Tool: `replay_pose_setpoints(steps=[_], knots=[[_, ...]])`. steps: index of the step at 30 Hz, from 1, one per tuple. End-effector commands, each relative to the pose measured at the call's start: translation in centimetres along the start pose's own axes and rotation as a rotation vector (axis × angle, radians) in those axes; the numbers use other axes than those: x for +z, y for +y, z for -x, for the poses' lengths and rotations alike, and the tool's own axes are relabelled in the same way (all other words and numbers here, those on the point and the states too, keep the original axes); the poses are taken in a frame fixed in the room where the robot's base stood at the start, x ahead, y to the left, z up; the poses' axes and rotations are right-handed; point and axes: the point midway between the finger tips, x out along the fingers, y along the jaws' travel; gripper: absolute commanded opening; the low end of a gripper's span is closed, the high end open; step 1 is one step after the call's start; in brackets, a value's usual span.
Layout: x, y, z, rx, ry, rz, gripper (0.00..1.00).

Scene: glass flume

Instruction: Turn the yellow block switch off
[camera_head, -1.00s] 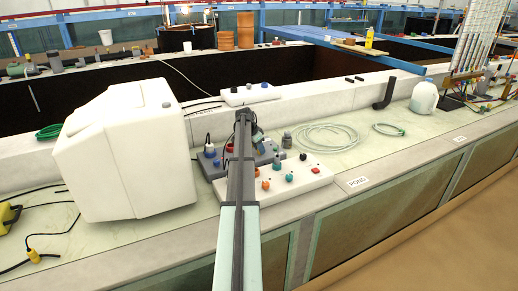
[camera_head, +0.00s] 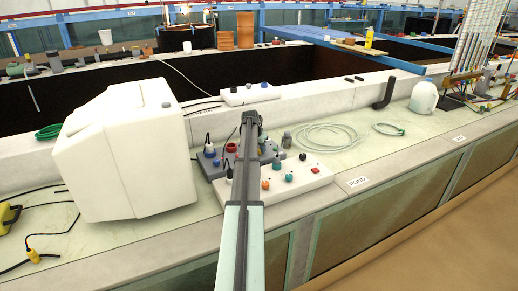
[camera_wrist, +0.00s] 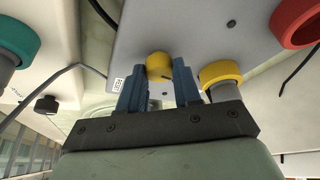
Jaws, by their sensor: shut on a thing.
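In the wrist view a round yellow knob (camera_wrist: 158,66), which looks like the yellow switch, stands on a pale grey block (camera_wrist: 200,32). My gripper (camera_wrist: 158,88) has its two blue fingers on either side of this knob and is shut on it. The knob's on or off position cannot be read. In the head view my gripper (camera_head: 250,122) is over the grey block (camera_head: 232,165), and my arm hides the knob and the fingertips.
In the wrist view a yellow-ringed post (camera_wrist: 221,73) stands close right of the fingers, with a red ring (camera_wrist: 298,24) beyond. A white panel (camera_head: 310,176) with coloured knobs lies right of my arm. A large white box (camera_head: 125,150) stands left. A hose coil (camera_head: 330,137) lies right.

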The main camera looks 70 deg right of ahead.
Motion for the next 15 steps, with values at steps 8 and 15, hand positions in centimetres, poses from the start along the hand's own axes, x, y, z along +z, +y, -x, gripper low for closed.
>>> replay_pose_setpoints(steps=[8,15], knots=[[0.0,0.12,0.03,-0.052,0.0,0.124,0.02],[-0.02,0.14,0.02,-0.069,0.0,0.166,0.02]])
